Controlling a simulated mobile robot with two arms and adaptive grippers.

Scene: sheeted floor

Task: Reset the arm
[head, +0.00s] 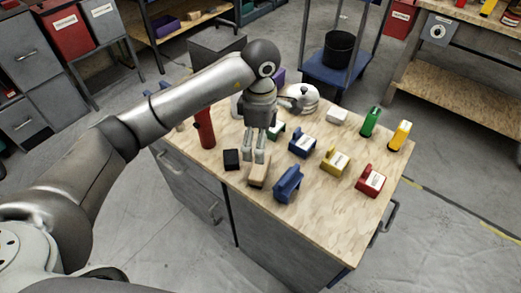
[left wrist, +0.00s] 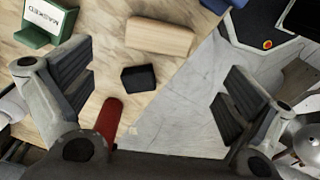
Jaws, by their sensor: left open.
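My left arm reaches in from the left in the head view, over the wooden worktop (head: 330,215). My left gripper (head: 254,158) points down, just above or beside a light wooden block (head: 258,176); the head view does not settle whether they touch. In the left wrist view the two fingers of my left gripper (left wrist: 157,97) are spread wide with nothing between their pads. The wooden block (left wrist: 160,37) and a small black block (left wrist: 138,78) lie beyond the fingers. My right gripper is in neither view.
A red cylinder (head: 205,128) stands left of the gripper, with the black block (head: 231,160) close by. Blue (head: 288,184), yellow (head: 335,161) and red (head: 371,180) holders stand to the right. A grey-white rounded object (head: 301,97) sits at the back. The worktop's front right is clear.

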